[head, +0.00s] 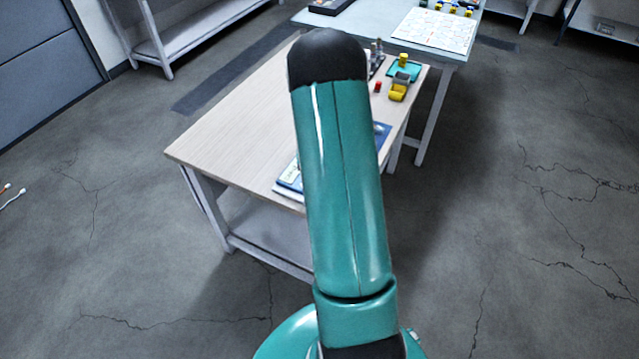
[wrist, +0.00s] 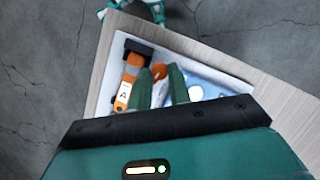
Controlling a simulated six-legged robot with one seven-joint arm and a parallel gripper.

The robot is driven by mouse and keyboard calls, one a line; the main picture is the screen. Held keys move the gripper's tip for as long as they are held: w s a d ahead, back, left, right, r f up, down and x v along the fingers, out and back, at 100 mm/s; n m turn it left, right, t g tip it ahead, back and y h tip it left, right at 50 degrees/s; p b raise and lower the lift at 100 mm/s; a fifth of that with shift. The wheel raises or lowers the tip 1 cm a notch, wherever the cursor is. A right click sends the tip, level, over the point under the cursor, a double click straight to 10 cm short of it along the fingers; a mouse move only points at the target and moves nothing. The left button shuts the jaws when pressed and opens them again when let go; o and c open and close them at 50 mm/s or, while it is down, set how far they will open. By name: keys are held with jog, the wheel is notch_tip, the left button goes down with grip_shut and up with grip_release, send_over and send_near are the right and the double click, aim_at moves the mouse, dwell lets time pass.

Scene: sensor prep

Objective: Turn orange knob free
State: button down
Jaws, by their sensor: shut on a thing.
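In the wrist view the orange knob (wrist: 158,71) shows between the two green fingers of my gripper (wrist: 161,76). The fingers are shut on it. A white part shows just below the knob, between the fingers. Left of the fingers lies an orange and white device (wrist: 123,95) marked "A" with a dark end. They are over a pale blue and white board (wrist: 206,77) on the table. In the head view my arm covers the gripper and knob; only edges of the blue board (head: 289,181) show beside it.
The wooden table (head: 235,120) has bare room to the left of my arm. At its far right are a red piece (head: 377,87), a yellow piece (head: 398,93) and a teal tray (head: 403,71). A second table (head: 375,20) stands behind. The cracked floor is clear at right.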

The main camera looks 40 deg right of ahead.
jog(key=shift+n+h, duration=0.5)
jog(key=shift+n, duration=0.6)
jog(key=shift+a, duration=0.1)
jog(key=c, duration=1.3)
grip_release()
jog(key=shift+w, duration=0.1)
jog(key=v, duration=1.3)
jog(key=shift+w+r+g, duration=0.3)
jog(key=shift+w, duration=0.05)
